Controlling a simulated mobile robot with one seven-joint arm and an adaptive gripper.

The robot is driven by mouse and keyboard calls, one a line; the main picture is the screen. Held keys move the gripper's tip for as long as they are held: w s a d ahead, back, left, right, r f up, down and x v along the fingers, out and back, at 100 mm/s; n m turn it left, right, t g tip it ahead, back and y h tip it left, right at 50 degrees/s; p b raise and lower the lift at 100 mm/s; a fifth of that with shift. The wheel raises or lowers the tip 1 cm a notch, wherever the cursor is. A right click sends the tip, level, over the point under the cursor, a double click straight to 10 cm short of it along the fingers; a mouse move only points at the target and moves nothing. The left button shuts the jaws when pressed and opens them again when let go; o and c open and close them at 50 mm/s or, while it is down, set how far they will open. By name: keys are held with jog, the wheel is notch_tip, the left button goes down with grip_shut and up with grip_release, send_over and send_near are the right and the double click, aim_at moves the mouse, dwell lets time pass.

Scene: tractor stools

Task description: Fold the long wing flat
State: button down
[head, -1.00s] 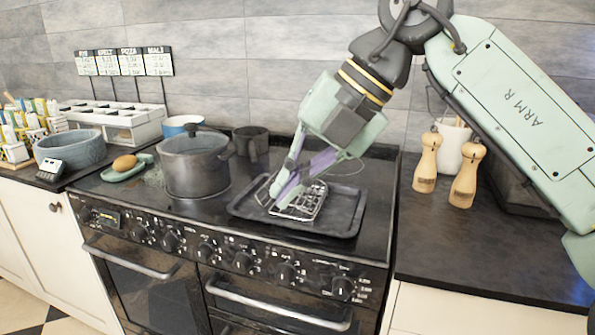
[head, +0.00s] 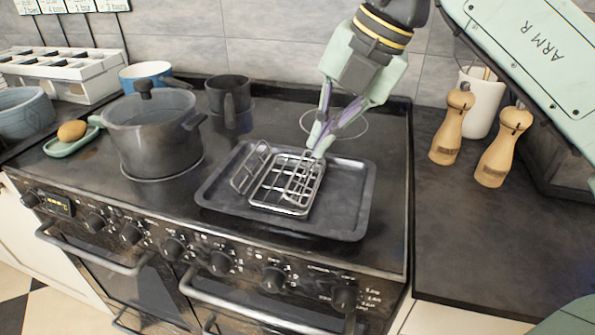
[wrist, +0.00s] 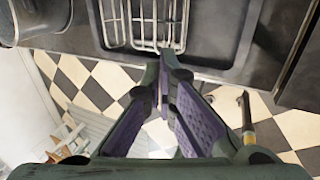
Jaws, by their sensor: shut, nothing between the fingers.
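A silver wire rack (head: 270,198) lies on a dark baking tray (head: 340,215) on the stove top. Its left wing (head: 250,168) stands up at a tilt. On the right, another wire panel (head: 303,180) appears to lean over the rack's middle; its exact angle is hard to tell. I cannot tell for certain which wing is the long one. My gripper (head: 317,150) is shut and empty, its tips at the rack's back right corner; I cannot tell whether they touch it. The wrist view shows the fingertips (wrist: 165,58) beside the rack's bars (wrist: 145,22).
A grey lidded pot (head: 152,130) stands left of the tray, with a dark mug (head: 230,98) behind. Two wooden mills (head: 503,148) and a white crock (head: 480,105) stand on the right counter. The right counter's front is clear.

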aim_at(287, 187)
jog(key=p+x, duration=0.1)
jog(key=x, duration=0.8)
jog(key=shift+f, duration=0.1)
jog(key=shift+w+a+f+b, duration=0.15)
jog(key=shift+f+b, duration=0.25)
jog(key=shift+b, duration=0.4)
jog(key=b, duration=0.1)
jog(key=a+b, duration=0.1)
jog(key=shift+w+a+f+b, duration=0.15)
jog(key=shift+w+f+b, duration=0.05)
jog(key=shift+f+b, duration=0.2)
jog(key=shift+r, duration=0.1)
jog(key=shift+r+p, duration=0.15)
jog(key=shift+p, duration=0.15)
